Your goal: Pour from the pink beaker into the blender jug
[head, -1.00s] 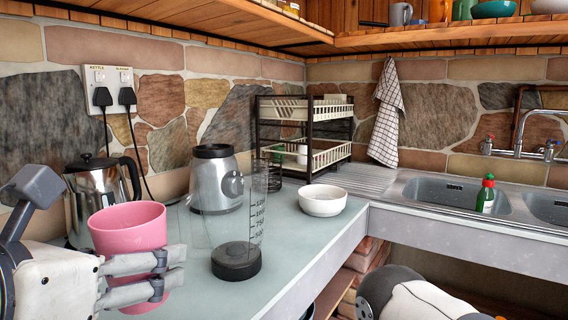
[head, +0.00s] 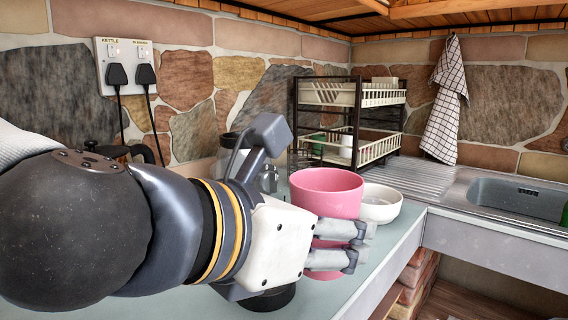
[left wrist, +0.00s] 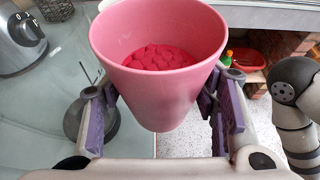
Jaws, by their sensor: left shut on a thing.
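My left gripper (head: 338,248) is shut on the pink beaker (head: 328,190), which it holds about upright above the counter. In the left wrist view the beaker (left wrist: 160,95) sits between both fingers, with red granules inside. The blender jug's dark base (head: 270,299) shows below my gripper at the counter's front; my arm and gripper hide most of the jug. In the left wrist view the jug's base (left wrist: 93,125) is left of and below the beaker, partly behind a finger. My right gripper is not in view; part of my right arm shows in the left wrist view.
A white bowl (head: 381,204) stands behind the beaker. The blender motor unit (left wrist: 20,38) and the kettle (head: 85,157) are partly hidden behind my arm in the head view. A dish rack (head: 352,115) stands by the wall, and the sink (head: 515,197) is at right.

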